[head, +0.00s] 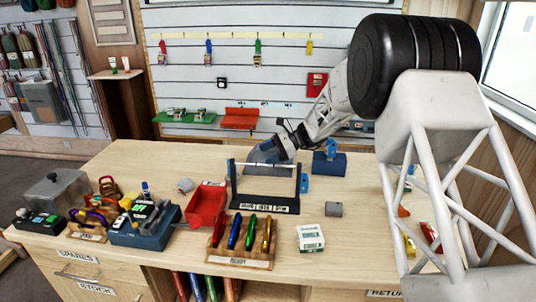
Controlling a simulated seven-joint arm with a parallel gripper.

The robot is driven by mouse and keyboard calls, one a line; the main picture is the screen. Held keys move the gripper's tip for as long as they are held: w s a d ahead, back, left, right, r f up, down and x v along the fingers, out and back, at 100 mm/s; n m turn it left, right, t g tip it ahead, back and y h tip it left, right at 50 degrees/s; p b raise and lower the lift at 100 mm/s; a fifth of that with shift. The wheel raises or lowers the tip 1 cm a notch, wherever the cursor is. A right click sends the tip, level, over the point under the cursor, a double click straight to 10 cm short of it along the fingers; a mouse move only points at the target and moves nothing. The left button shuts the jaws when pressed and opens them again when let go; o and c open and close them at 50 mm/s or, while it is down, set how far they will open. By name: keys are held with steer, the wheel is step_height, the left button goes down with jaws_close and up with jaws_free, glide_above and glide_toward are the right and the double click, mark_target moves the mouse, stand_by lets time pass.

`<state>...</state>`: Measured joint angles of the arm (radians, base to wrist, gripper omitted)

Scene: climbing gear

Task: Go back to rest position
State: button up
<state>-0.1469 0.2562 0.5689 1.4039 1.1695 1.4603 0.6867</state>
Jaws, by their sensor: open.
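My arm reaches in from the right, and my gripper (286,140) is low over the back of the workbench (335,255). It is just behind the top bar of a black rack frame (265,206). The jaws are open. A blue-grey piece (262,154) shows beside the gripper, behind the frame; I cannot tell whether they touch. The fingertips are small and partly hidden, so the space between them is unclear.
A red bin (206,205), a wooden tray (240,261) of coloured carabiners, a white box (310,238) and a grey block (333,209) stand around the frame. A blue block (329,163) stands behind right. Bare wood lies at front right.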

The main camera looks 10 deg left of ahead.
steer(key=shift+r, duration=0.1)
steer(key=s+d+r+n+t+h, duration=0.1)
steer(key=s+d+r+n+h, duration=0.1)
steer(key=s+d+r, duration=0.35)
steer(key=s+d+r+n+t+h, duration=0.1)
steer(key=s+d+r+n+h, duration=0.15)
steer(key=s+r, duration=0.55)
steer(key=s+d+r+n+t+h, duration=0.15)
steer(key=s+d+r, duration=0.3)
steer(key=s, duration=0.45)
steer(key=s+d+r+n+t+h, duration=0.1)
steer(key=s+d+r+h, duration=0.1)
steer(key=s+d, duration=0.35)
steer(key=s+d+r+n+t+h, duration=0.1)
steer(key=s+d+t, duration=0.15)
steer(key=s, duration=0.65)
steer(key=s+d+n+t+h, duration=0.1)
steer(key=s+d, duration=0.2)
steer(key=s, duration=0.3)
steer(key=s+d+f+n+t+h, duration=0.1)
steer(key=s+d+n+h, duration=0.1)
steer(key=s, duration=0.4)
steer(key=s+d+n+t+h, duration=0.1)
steer(key=s+d, duration=0.2)
steer(key=s, duration=0.3)
step_height(320, 180, down, 10)
steer(key=w+g, duration=0.1)
steer(key=g, duration=0.2)
steer(key=shift+w+d, duration=0.2)
steer(key=shift+d, duration=0.1)
